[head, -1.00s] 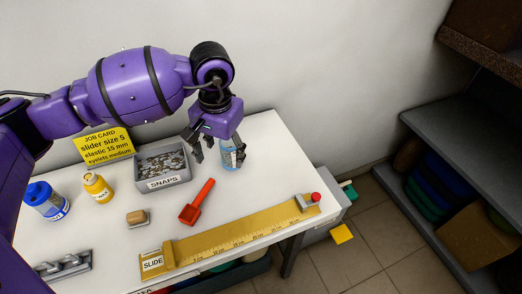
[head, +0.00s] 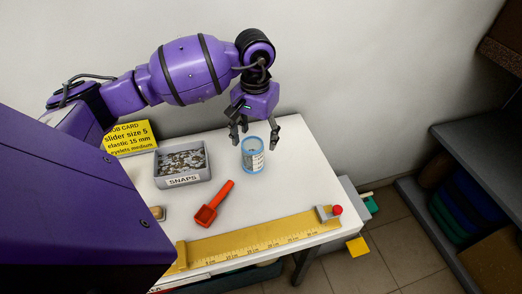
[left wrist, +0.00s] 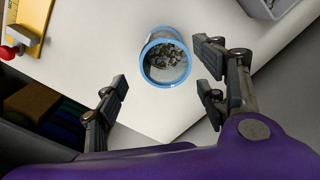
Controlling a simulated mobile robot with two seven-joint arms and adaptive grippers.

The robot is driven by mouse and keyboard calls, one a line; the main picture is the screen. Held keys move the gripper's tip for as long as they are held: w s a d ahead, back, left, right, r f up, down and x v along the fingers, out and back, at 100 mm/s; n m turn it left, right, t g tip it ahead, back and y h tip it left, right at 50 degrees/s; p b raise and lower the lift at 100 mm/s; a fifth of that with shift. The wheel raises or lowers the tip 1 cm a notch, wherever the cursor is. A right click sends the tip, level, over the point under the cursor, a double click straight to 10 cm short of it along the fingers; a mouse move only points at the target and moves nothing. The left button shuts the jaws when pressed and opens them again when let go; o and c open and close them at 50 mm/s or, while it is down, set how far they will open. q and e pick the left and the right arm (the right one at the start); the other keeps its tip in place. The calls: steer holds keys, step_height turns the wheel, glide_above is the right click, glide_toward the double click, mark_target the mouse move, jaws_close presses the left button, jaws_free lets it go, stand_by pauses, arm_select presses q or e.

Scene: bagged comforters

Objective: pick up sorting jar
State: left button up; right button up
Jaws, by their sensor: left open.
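The sorting jar (head: 252,156) is a clear jar with a light blue rim and a label, standing upright on the white table near its back right edge. In the left wrist view the jar (left wrist: 166,62) is open at the top and holds small metal pieces. I see no contact with the jar. My right gripper is not in view.
A grey SNAPS tray (head: 183,163) and a red scoop (head: 214,204) lie left of the jar. A yellow ruler board (head: 262,236) with a red knob runs along the front edge. The job card (head: 129,138) stands at the back. Grey shelving (head: 470,150) is at the right.

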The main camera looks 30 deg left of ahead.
mark_target(254, 155)
arm_select(q)
steer(key=shift+s+f, duration=0.2)
steer(key=shift+f, duration=0.55)
steer(key=f, duration=0.2)
steer(key=f+p, duration=0.1)
steer(key=f, duration=0.2)
steer(key=shift+s+a+f, duration=0.15)
steer(key=shift+s, duration=0.05)
steer(key=shift+f, duration=0.3)
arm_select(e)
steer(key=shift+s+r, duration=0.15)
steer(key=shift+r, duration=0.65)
arm_select(q)
steer(key=shift+c, duration=0.2)
steer(key=c, duration=1.2)
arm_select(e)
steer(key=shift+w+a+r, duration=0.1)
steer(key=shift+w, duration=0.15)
